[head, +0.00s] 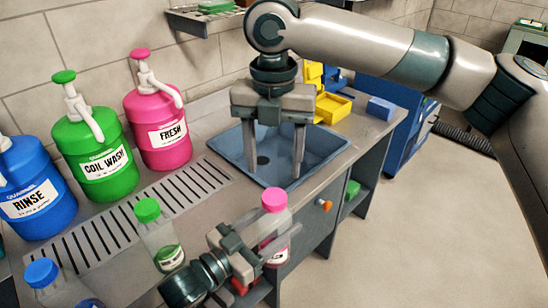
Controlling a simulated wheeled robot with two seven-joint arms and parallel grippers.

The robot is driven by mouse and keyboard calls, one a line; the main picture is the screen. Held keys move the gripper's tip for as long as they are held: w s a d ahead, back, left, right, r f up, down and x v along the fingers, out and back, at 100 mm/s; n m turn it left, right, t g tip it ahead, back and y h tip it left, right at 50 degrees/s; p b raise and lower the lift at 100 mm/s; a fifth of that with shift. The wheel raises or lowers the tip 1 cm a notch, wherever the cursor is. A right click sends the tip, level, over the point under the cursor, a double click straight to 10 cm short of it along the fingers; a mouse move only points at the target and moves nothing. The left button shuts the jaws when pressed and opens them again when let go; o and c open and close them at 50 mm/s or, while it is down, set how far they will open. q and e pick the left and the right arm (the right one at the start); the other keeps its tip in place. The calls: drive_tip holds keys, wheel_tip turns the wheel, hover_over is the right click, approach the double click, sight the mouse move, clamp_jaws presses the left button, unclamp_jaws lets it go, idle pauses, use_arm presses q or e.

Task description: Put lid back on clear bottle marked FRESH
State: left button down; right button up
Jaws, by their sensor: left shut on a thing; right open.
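A clear bottle (274,226) with pink liquid low in it stands upright at the counter's front edge. A pink lid (274,199) sits on its top; I cannot tell how tightly. The bottle's label is partly hidden by my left gripper and cannot be read. My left gripper (269,242) is shut on this bottle, reaching it from the left. My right gripper (284,166) points down over the sink, open and empty, behind and above the pink lid.
Clear bottles with a green lid (147,210) and a blue lid (41,273) stand to the left. Large FRESH (158,105), COIL WASH (92,140) and RINSE (32,178) jugs line the wall. A slotted drain (140,215) lies beside the blue sink (328,140).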

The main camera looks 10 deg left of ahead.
sight(274, 196)
drive_tip(key=shift+n, duration=1.1)
drive_tip(key=shift+f, duration=3.95)
drive_tip(key=c, duration=1.1)
